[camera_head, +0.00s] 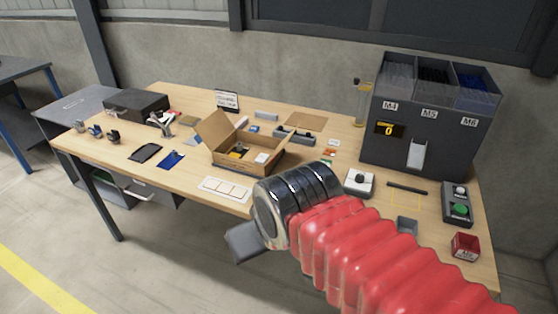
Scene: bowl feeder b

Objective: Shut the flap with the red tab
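An open cardboard box (270,163) stands on the workbench near its middle, with flaps raised at the left and back and small items inside. A grey machine (428,145) at the right has hoppers marked M4, M5 and M6 and a pale chute-like piece (417,153) on its front. I cannot make out a red tab on any flap. My gripper (243,243) is at the end of my red-sleeved arm, low in front of the bench's front edge, apart from the box. Its fingers are not clear, and my arm hides part of the bench.
The wooden workbench (200,184) carries a white panel (226,190), a white box with a black knob (359,183), a control box with a green button (458,205) and a red bin (465,246). A black case (137,105) stands at the back left. Floor is clear at front left.

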